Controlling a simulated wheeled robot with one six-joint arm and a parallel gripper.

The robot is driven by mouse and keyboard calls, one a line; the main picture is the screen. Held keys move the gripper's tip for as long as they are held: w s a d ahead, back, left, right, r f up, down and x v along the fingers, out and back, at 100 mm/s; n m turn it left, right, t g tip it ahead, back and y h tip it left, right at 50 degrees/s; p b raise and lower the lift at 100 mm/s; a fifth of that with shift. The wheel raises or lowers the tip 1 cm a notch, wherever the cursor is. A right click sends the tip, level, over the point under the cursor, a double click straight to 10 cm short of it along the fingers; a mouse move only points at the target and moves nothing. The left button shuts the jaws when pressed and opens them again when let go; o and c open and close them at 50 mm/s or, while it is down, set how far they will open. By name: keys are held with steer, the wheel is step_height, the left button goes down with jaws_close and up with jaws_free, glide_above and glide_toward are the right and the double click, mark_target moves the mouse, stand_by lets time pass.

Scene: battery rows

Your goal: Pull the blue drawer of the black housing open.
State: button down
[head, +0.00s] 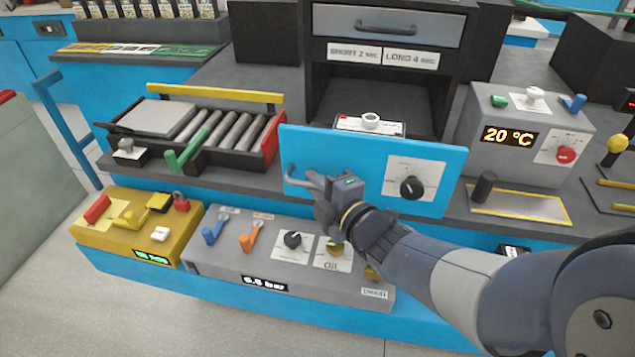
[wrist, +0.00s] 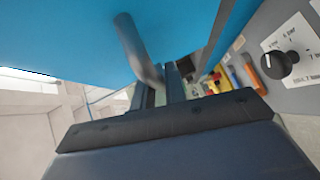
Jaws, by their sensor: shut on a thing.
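The blue drawer (head: 345,151) has a flat blue front with a grey bar handle (head: 291,174) at its left and a black dial on a white plate at its right. The front stands forward of the black housing (head: 468,62); how far it is out is hard to judge. My gripper (head: 319,182) is shut on the handle, its fingers partly hiding the bar. In the wrist view the handle (wrist: 138,48) runs down between the dark fingers (wrist: 168,84), with the blue front (wrist: 60,45) close above.
A white-topped piece with a round knob (head: 370,121) shows behind the drawer front. The grey control box (head: 290,264) and yellow box (head: 135,225) lie below. A roller tray (head: 195,125) is at the left, and a 20 °C box (head: 525,140) at the right.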

steer(key=c, duration=1.5)
jaws_free()
steer(key=shift+o, duration=0.2)
steer(key=p+v, duration=0.2)
steer(key=v, duration=0.8)
steer(key=shift+s+d+p, duration=0.25)
steer(key=shift+s+p, duration=0.1)
steer(key=shift+w+f, duration=0.1)
steer(key=shift+b+x, duration=1.35)
steer(key=shift+x, duration=4)
